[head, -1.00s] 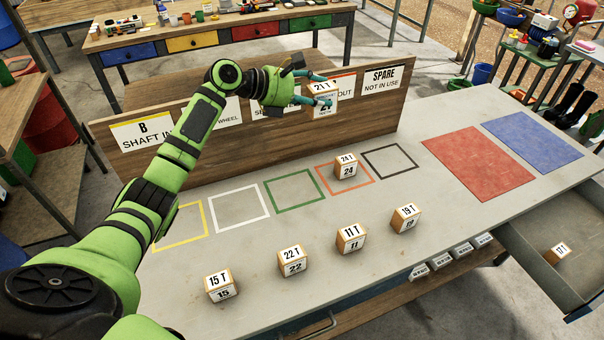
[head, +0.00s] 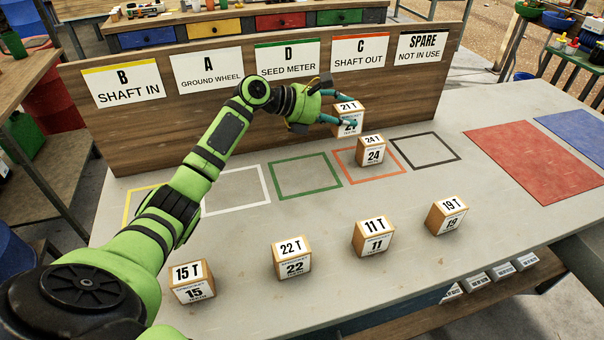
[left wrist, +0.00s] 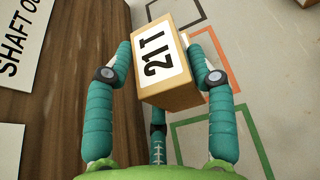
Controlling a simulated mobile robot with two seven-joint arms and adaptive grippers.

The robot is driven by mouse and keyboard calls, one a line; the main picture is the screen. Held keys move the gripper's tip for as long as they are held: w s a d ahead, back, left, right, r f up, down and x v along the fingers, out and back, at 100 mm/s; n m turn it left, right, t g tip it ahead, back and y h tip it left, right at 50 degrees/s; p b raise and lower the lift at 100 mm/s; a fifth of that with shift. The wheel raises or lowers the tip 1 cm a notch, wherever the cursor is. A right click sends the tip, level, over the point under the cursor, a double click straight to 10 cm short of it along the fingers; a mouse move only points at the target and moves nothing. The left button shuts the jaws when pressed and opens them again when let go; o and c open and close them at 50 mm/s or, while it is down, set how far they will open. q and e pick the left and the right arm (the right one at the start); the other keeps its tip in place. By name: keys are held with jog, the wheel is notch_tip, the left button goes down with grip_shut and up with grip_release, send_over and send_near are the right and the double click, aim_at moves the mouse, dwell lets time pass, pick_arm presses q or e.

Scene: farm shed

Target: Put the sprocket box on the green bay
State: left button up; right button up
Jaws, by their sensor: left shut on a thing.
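My left gripper (head: 338,120) is shut on the 21 T sprocket box (head: 347,109), a small wooden box with white labels. It holds the box in the air, in front of the back board near the sign C. The left wrist view also shows the 21 T box (left wrist: 164,65) between the teal fingers. The green bay (head: 305,177) is an empty green outline on the bench, left of the held box. A 24 T box (head: 372,151) stands in the orange bay (head: 394,171). My right gripper is not in view.
Boxes marked 15 T (head: 192,282), 22 T (head: 293,258), 11 T (head: 373,237) and 19 T (head: 446,216) stand along the front of the bench. White (head: 267,190) and black (head: 455,150) bay outlines are empty. The sign board (head: 215,110) rises behind the bays. A red mat (head: 535,165) lies at right.

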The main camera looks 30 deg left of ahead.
pick_arm(q)
jog(key=s+a+f, duration=0.4)
jog(key=s, duration=0.1)
jog(key=s+a+f, duration=0.2)
jog(key=s, duration=0.1)
jog(key=shift+s+a+f+p, duration=0.15)
jog(key=shift+a+p, duration=0.1)
jog(key=shift+p, duration=0.15)
jog(key=shift+f, duration=2.05)
jog(key=o, duration=1)
jog(key=shift+f, duration=0.1)
jog(key=shift+c, duration=0.2)
jog(key=v, duration=1.2)
jog(key=shift+s+r+b, duration=0.1)
jog(key=shift+r+b, duration=0.1)
jog(key=shift+b, duration=0.2)
